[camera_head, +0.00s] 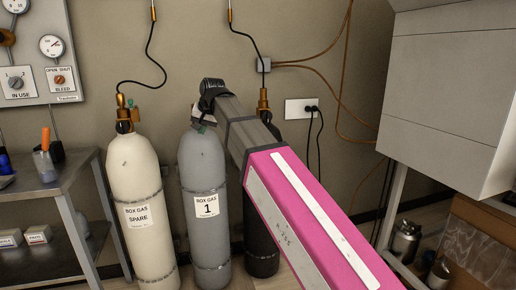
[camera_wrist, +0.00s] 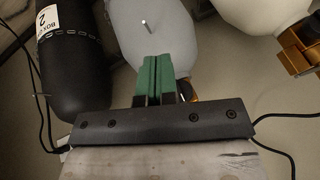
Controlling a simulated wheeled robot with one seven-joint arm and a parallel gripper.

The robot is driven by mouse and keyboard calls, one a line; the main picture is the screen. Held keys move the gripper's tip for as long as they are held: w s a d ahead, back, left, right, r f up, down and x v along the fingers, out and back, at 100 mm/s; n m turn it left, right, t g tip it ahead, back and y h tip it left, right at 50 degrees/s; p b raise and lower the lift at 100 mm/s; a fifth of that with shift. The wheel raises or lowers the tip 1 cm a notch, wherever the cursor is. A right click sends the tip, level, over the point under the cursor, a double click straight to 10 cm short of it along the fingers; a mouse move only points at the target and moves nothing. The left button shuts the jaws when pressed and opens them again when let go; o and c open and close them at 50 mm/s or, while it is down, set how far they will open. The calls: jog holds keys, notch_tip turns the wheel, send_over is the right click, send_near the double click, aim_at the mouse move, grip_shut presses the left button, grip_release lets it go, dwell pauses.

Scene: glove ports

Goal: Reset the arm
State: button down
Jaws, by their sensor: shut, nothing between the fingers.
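My arm reaches from the lower right of the head view to the top of the grey cylinder (camera_head: 205,165) labelled BOX GAS 1. My gripper (camera_head: 203,120) is by that cylinder's neck, mostly hidden behind my wrist. In the wrist view its green fingers (camera_wrist: 171,58) are pressed together with nothing between them. The grey cylinder (camera_wrist: 150,30) lies right beyond the fingertips. A bit of brass shows beside the fingers, but most of its valve is hidden. I cannot tell whether the fingers touch anything.
A cream SPARE cylinder (camera_head: 142,190) stands left of the grey one. A black cylinder (camera_head: 262,235) stands right, partly behind my arm; it shows in the wrist view (camera_wrist: 72,70). A shelf (camera_head: 75,170), gauge panel (camera_head: 38,50), hoses and a grey cabinet (camera_head: 450,90) are around.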

jog(key=d+f+g+h, duration=0.1)
jog(key=d+f, duration=0.9)
jog(key=f, duration=0.4)
jog(key=d+f+g+h, duration=0.1)
jog(key=d+f+h, duration=0.1)
jog(key=d+f, duration=1)
jog(key=s+d+f+g, duration=0.1)
jog(key=s+d+f, duration=0.5)
jog(key=d+f, duration=0.3)
jog(key=s+d+f+m+g+h, duration=0.1)
jog(key=s+d+f, duration=0.6)
jog(key=f, duration=0.5)
jog(key=shift+d+f, duration=0.4)
jog(key=shift+d, duration=0.5)
jog(key=shift+a, duration=0.1)
